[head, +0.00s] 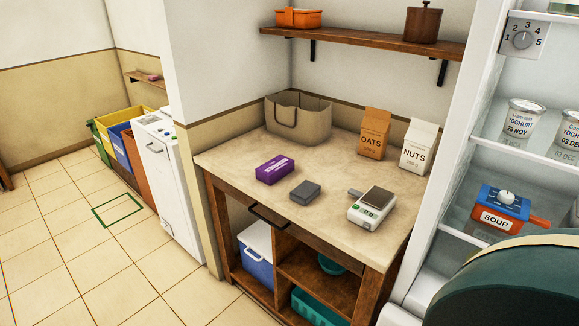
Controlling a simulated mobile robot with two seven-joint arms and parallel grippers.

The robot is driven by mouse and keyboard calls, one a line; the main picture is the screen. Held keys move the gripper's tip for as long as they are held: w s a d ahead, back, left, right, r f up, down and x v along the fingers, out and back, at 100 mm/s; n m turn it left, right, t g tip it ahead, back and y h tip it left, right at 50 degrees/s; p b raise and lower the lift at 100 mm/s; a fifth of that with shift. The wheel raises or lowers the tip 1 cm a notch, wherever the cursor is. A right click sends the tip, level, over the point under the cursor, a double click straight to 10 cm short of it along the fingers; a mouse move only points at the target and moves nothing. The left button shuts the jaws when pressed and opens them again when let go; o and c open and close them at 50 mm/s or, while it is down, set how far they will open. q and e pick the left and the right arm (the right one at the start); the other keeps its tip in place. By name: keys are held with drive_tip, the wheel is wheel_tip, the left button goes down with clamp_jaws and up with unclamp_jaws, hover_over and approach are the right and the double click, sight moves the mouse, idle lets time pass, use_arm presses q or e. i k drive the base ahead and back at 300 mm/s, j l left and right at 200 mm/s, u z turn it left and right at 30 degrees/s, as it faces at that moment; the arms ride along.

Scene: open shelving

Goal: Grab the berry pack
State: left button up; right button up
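A small purple pack (275,170) with a white label lies on the stone-coloured counter (232,160), left of the middle. It is the likeliest berry pack, but its lettering is too small to read. It lies flat with nothing touching it. Neither of my grippers is in view.
A grey block (305,192) lies right of the purple pack, and a scale (372,207) further right. A bag (298,118), an oats carton (374,134) and a nuts carton (418,146) stand behind. The fridge at right holds yoghurts (522,119) and a soup container (500,212).

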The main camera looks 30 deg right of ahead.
sight(276, 168)
drive_tip(key=z, duration=0.95)
drive_tip(key=i+l, duration=0.1)
drive_tip(key=i+j+u, duration=0.1)
drive_tip(key=i, duration=0.25)
drive_tip(key=i+j+u, duration=0.15)
drive_tip(key=i, duration=0.15)
